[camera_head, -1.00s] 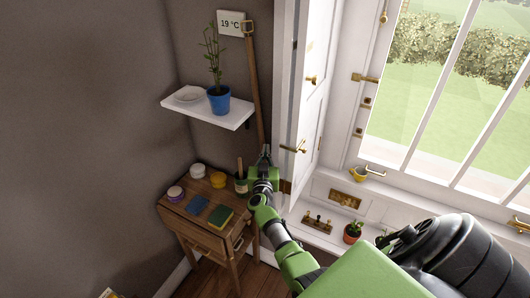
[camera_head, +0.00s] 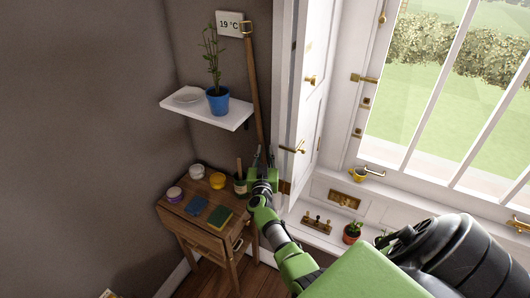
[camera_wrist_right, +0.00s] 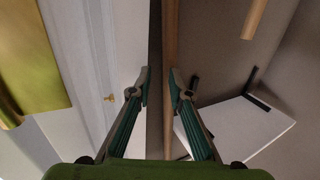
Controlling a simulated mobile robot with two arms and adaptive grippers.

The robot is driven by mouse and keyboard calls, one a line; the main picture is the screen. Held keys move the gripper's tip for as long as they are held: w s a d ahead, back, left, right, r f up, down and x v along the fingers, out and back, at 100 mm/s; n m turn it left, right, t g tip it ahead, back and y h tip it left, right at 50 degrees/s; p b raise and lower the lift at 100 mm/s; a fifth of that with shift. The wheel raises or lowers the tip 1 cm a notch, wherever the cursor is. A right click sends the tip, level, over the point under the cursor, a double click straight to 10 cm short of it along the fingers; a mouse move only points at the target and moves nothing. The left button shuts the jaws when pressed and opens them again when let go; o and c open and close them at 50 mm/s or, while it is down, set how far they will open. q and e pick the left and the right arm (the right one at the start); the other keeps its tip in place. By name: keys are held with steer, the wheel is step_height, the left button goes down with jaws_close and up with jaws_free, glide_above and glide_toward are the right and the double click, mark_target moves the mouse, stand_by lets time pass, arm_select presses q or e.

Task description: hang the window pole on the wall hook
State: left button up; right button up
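The window pole (camera_head: 254,85) is a long wooden rod with a brass head (camera_head: 247,28). It stands nearly upright along the dark wall, its head beside the thermostat display. I cannot make out the wall hook separately, or tell whether the head hangs on it. My right gripper (camera_head: 264,153) is at the pole's lower visible part, its fingers apart. In the right wrist view the fingers (camera_wrist_right: 160,88) are spread, and the pole (camera_wrist_right: 171,40) runs between or just behind them, close to the right finger. The pole's lower end is hidden by my gripper and arm. My left gripper is out of view.
A white shelf (camera_head: 190,110) with a blue-potted plant (camera_head: 217,100) and a plate is left of the pole. The white window casing and shutter (camera_head: 308,85) are close on the right.

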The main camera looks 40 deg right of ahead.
steer(key=v, duration=0.7)
steer(key=s+a+f+n+y+b, duration=0.1)
steer(key=a+f+n+y, duration=0.15)
steer(key=a+f, duration=0.4)
steer(key=s+a+f+n+y+b, duration=0.15)
steer(key=a+f+y, duration=0.25)
steer(key=f, duration=0.6)
steer(key=s+a+f+n+g+y+b, duration=0.1)
steer(key=s+a+f+n+y+b, duration=0.1)
steer(key=s+a+f, duration=0.6)
steer(key=s+a+f+n+g+y+b, duration=0.15)
steer(key=s+f, duration=0.25)
steer(key=f, duration=0.8)
steer(key=s+a+f+n+g+y+b, duration=0.2)
steer(key=s+a+f+g, duration=0.15)
steer(key=s+f, duration=0.95)
steer(key=s+d+f+g, duration=0.1)
steer(key=s+f+g, duration=0.2)
steer(key=s, duration=0.9)
steer(key=s+d+f+n+g+b, duration=0.1)
steer(key=s+f+g, duration=0.2)
steer(key=s, duration=0.9)
steer(key=shift+f, duration=0.5)
